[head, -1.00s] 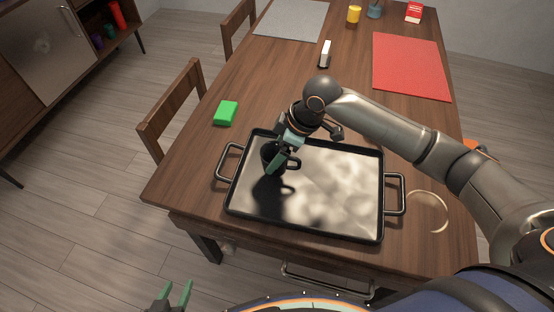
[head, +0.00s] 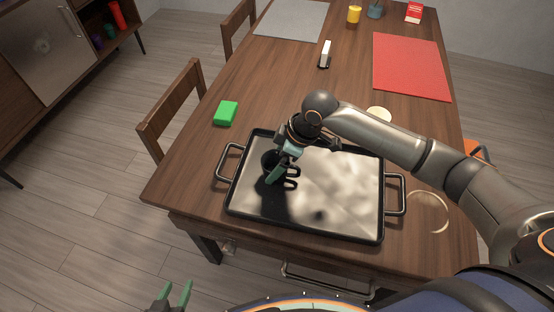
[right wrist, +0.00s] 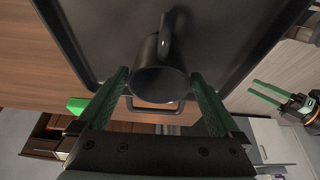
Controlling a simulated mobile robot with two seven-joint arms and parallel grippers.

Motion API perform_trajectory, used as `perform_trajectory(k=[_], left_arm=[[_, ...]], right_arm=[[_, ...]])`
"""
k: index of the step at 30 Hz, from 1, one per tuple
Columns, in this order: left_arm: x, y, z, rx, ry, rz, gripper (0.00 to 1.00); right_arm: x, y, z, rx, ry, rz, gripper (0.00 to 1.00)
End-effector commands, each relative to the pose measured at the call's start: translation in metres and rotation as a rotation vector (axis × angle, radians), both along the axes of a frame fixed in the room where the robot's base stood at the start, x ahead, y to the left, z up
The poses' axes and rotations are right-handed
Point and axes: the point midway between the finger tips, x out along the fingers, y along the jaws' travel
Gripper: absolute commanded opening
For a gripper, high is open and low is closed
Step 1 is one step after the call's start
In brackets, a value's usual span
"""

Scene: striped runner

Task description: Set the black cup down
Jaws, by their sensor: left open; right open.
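The black cup (head: 268,160) stands at the left part of the black-rimmed tray (head: 340,232), its handle pointing right in the head view. My right gripper (head: 273,172) is open at the cup and partly hides it. In the right wrist view the cup (right wrist: 160,76) lies between the two spread green fingers, with a gap visible on each side. The cup looks upright on the tray floor; its base contact is hidden. My left gripper (head: 172,295) is open and empty at the bottom of the head view, away from the table.
A green block (head: 226,113) lies left of the tray. A red mat (head: 411,67), a grey mat (head: 291,19), a white-and-black item (head: 325,54), a yellow cup (head: 354,14) and a pale disc (head: 378,114) are further back. The tray's right side is empty.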

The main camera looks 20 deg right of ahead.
Motion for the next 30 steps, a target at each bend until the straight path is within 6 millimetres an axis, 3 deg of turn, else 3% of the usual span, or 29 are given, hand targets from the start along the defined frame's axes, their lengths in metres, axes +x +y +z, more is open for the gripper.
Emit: perform_trajectory(k=[5, 18, 24, 30], left_arm=[[0.0, 0.0, 0.003, 0.0, -0.001, 0.0, 0.5], [0.001, 0.0, 0.013, 0.0, -0.001, 0.0, 0.5], [0.001, 0.0, 0.014, 0.0, -0.001, 0.0, 0.5], [0.001, 0.0, 0.014, 0.0, -0.001, 0.0, 0.5]], right_arm=[[-0.002, -0.005, 0.018, 0.001, -0.003, 0.0, 1.0], [-0.019, -0.034, 0.098, 0.0, -0.002, -0.002, 1.0], [-0.023, -0.039, 0.113, 0.0, -0.001, 0.0, 1.0], [-0.024, -0.039, 0.114, 0.0, 0.0, 0.0, 1.0]])
